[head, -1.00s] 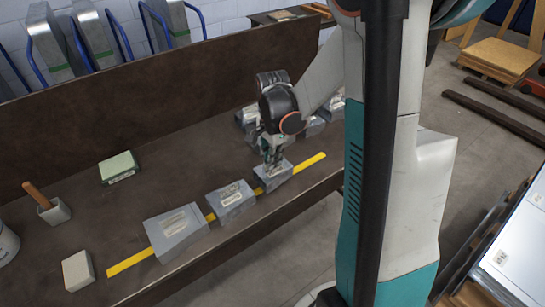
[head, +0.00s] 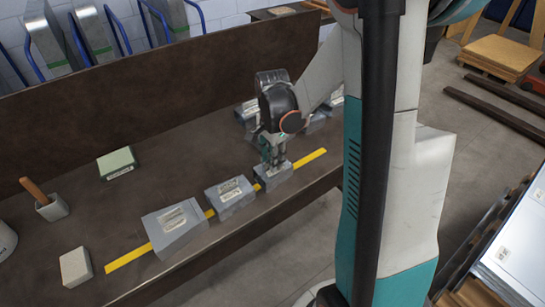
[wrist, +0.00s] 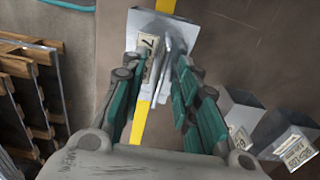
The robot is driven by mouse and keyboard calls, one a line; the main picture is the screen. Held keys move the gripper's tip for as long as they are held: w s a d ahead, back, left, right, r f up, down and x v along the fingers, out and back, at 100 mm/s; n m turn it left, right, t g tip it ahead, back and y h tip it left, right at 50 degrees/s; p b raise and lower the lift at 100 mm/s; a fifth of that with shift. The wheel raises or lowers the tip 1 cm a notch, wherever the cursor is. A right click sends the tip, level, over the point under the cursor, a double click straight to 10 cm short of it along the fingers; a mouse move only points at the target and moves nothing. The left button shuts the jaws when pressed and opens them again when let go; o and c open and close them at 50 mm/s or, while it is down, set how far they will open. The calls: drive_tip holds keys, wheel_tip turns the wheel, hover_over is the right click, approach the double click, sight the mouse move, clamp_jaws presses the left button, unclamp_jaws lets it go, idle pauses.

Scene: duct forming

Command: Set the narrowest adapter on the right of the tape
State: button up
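Three grey sheet-metal adapters lie in a row on the yellow tape (head: 128,258) on the dark bench: a large one (head: 168,239) at the left, a middle one (head: 229,200), and a small one (head: 286,177) toward the right end. My gripper (head: 275,163) is low over the small adapter. In the wrist view, my gripper's fingers (wrist: 165,68) stand apart on both sides of a thin raised part of this adapter (wrist: 180,25), with gaps seeming to show. Its label faces the left finger. The fingertips' exact contact is partly hidden.
More grey adapters (head: 245,112) stand behind my arm, partly hidden; two show in the wrist view (wrist: 245,112). A green-topped block (head: 117,163), a pale block (head: 75,267) and a cup with a wooden handle (head: 52,208) lie left. The bench's front edge is close to the row.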

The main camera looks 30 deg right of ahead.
wheel_tip(320, 180, up, 12)
idle(0.6)
drive_tip(key=shift+a, duration=0.1)
